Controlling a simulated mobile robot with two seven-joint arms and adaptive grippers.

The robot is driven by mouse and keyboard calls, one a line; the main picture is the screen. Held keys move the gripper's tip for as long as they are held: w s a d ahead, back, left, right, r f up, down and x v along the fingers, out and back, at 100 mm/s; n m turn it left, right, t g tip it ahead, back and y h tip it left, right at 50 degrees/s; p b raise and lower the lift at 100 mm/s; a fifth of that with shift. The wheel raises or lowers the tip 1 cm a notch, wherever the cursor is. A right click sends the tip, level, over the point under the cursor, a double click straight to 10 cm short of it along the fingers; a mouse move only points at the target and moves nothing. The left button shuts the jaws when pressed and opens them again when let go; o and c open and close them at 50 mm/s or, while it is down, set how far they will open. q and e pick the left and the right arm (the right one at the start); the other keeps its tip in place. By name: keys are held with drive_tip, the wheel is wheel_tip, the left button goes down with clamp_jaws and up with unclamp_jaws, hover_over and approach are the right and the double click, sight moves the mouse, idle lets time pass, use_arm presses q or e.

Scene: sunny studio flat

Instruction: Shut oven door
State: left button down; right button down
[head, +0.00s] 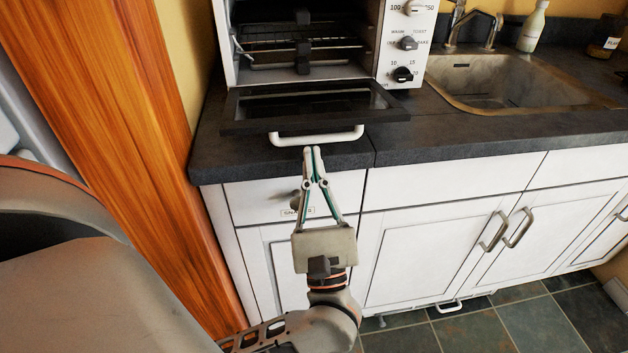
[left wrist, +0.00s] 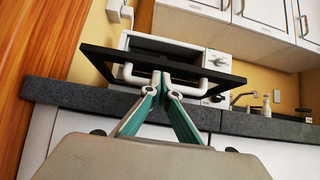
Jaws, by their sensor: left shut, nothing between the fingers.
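The toaster oven (head: 398,72) stands on the dark counter with its front open. Its oven door (head: 252,112) is folded down flat, black with a glass pane, and its white handle (head: 345,135) faces me at the counter's front edge. In the left wrist view the door (left wrist: 95,52) reaches out toward me, with the handle (left wrist: 212,86) along its near edge. My left gripper (head: 312,150) is shut and empty, its fingertips just in front of and below the handle; I cannot tell whether they touch it. In the left wrist view the gripper (left wrist: 161,78) lies over the handle's middle. My right gripper is not in view.
A sink (head: 520,85) with a tap (head: 475,25) and a white bottle (head: 533,28) are to the right. White cabinets (head: 440,240) are below the counter (head: 460,140). A wooden panel (head: 125,130) stands close on the left. An oven rack (head: 300,42) shows inside.

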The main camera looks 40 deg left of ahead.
sight(310, 113)
use_arm(q)
drive_tip(key=shift+x, duration=1.35)
